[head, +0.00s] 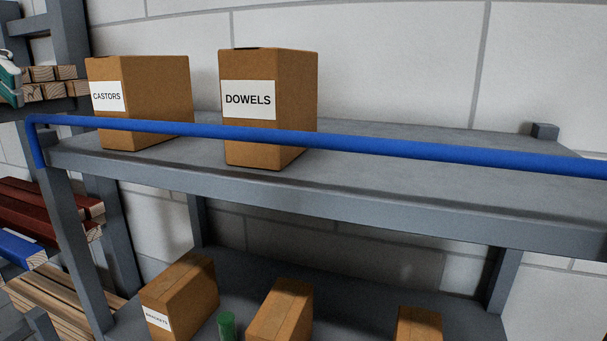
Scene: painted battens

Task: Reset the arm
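Neither of my grippers shows clearly in the head view, and no part of my arms can be made out for sure. The view is filled by a grey metal shelf unit (420,212) against a block wall. A cardboard box labelled CASTORS (160,85) stands upright on the upper shelf at the left. A cardboard box labelled DOWELS (290,95) stands upright to its right. A blue rail (400,148) runs across the front of the upper shelf and passes before both boxes.
The upper shelf is bare right of the DOWELS box. The lower shelf holds a box labelled BRACKETS (190,290), a green cylinder (227,325) and two more boxes (283,312). Painted battens (45,210) and bare timber (60,300) lie on a rack at left.

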